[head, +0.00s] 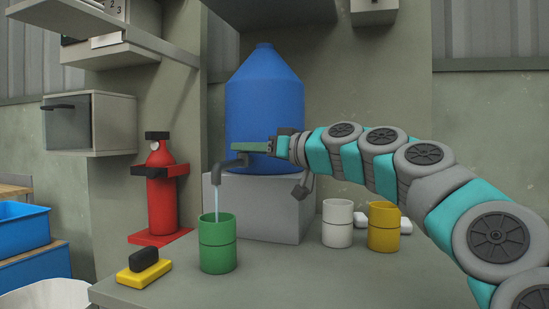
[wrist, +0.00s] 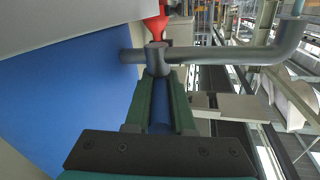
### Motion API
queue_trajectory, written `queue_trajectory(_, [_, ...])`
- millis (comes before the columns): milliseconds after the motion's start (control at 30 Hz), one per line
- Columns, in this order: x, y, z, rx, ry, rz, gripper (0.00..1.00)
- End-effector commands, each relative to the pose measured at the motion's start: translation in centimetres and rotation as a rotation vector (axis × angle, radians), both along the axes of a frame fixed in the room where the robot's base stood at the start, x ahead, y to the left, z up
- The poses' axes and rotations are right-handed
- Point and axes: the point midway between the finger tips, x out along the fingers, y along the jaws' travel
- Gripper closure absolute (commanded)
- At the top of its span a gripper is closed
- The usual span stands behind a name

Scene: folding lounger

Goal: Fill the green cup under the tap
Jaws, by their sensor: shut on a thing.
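The green cup (head: 218,245) stands upright on the counter below the tap (head: 216,172). A thin pale stream of water (head: 216,200) runs from the spout down into the cup. The water level inside is not visible. My gripper (head: 238,147) reaches in from the right, its green fingers at the top of the tap. In the wrist view, my gripper (wrist: 157,78) is shut on the tap's grey knob (wrist: 157,60), with the tap's grey pipe (wrist: 225,55) running across beyond the fingertips.
A blue water tank (head: 265,100) stands on a grey block (head: 270,210) behind the tap. A white cup (head: 337,224) and a yellow cup (head: 384,228) stand to the right. A yellow and black sponge-like block (head: 144,272) lies left of the green cup. A red extinguisher (head: 161,190) stands behind it.

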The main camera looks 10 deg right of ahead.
Motion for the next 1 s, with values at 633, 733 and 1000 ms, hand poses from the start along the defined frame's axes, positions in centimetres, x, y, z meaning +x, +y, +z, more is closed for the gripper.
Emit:
queue_trajectory(633, [-0.25, 1.14, -0.08, -0.001, 0.001, 0.001, 0.52])
queue_trajectory(733, [-0.24, 1.13, -0.06, -0.001, 0.001, 0.0, 0.48])
queue_trajectory(1000, [-0.38, 0.89, -0.02, 0.0, 0.0, 0.0, 0.48])
